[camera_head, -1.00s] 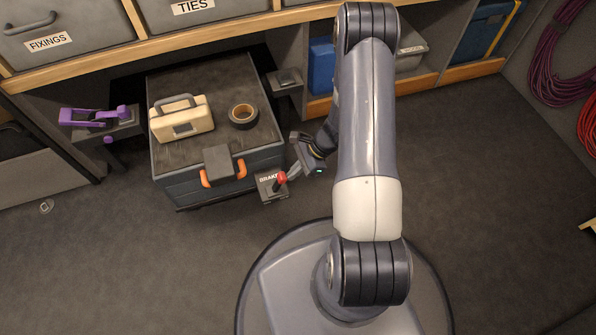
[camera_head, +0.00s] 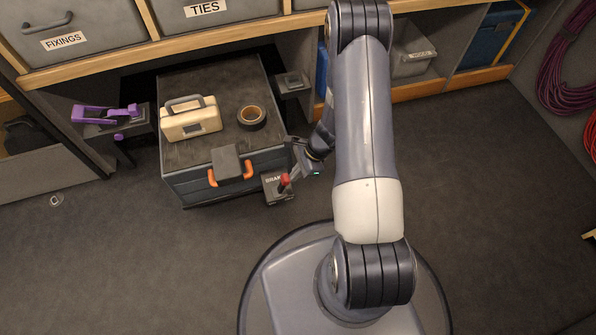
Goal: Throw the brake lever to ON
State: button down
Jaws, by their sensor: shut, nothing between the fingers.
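The gripper is shut with nothing held. I cannot tell whether it touches the knob. No ON marking is legible from here.
The chest (camera_head: 185,180) has orange handle ends, with a cream case (camera_head: 190,122) and a tape roll (camera_head: 251,118) on top. A purple tool (camera_head: 105,113) sits on a ledge at left. A shelf with drawers (camera_head: 200,18) runs behind. Floor in front is clear.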

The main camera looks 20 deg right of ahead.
jog(key=a+h+p, duration=0.1)
jog(key=a+r+h+p, duration=0.1)
jog(key=p, duration=0.1)
jog(key=shift+a+r+h, duration=0.3)
jog(key=shift+a, duration=2.25)
jog(key=shift+w+a, duration=0.1)
jog(key=shift+a, duration=0.1)
jog(key=shift+r, duration=0.15)
notch_tip(320, 180, up, 5)
jog(key=p, duration=0.3)
send_over(285, 177)
jog(key=a, duration=0.1)
notch_tip(285, 177, up, 8)
jog(key=a+p, duration=0.1)
jog(key=p, duration=0.2)
jog(key=shift+a, duration=0.35)
